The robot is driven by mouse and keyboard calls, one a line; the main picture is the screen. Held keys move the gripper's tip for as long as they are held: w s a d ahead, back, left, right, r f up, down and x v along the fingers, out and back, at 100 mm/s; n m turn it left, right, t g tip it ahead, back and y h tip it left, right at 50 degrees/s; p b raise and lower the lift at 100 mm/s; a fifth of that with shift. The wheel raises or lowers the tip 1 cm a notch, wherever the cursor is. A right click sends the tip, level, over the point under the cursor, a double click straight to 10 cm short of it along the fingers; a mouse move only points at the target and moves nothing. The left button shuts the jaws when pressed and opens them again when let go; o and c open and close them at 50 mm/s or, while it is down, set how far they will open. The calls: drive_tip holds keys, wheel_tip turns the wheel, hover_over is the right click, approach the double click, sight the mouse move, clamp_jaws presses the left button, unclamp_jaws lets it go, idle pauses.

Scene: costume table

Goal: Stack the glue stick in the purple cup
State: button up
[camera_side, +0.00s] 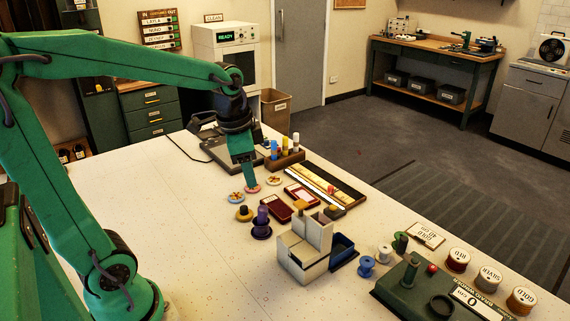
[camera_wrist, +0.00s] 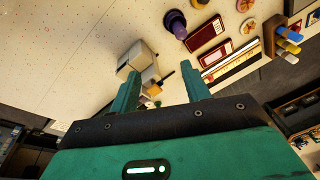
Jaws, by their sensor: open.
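A purple piece (camera_side: 262,214), which looks like the purple cup, stands on a dark round base at the middle of the table. It also shows at the top of the wrist view (camera_wrist: 175,22). Upright sticks with blue, yellow and white parts (camera_side: 285,143) stand in a wooden rack farther back. They also show at the right of the wrist view (camera_wrist: 287,40). I cannot tell which one is the glue stick. My gripper (camera_side: 251,187) is above the round badges, between the purple piece and the rack. In the wrist view its two fingers (camera_wrist: 160,70) are apart with nothing held.
Round badges (camera_side: 275,180) and dark red trays (camera_side: 276,205) lie near my gripper. A pale stepped box (camera_side: 300,262) stands in front of the purple piece. Spools (camera_side: 457,260) and a dark green machine (camera_side: 415,285) are at the right. The table's left part is clear.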

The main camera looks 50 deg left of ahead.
drive_tip(key=s+d+r+n+t, duration=0.1)
drive_tip(key=s+d+n+t, duration=0.2)
drive_tip(key=s, duration=0.6)
drive_tip(key=shift+s+d+r+n, duration=0.15)
drive_tip(key=shift+d+r+n, duration=0.15)
drive_tip(key=shift+d+n, duration=0.8)
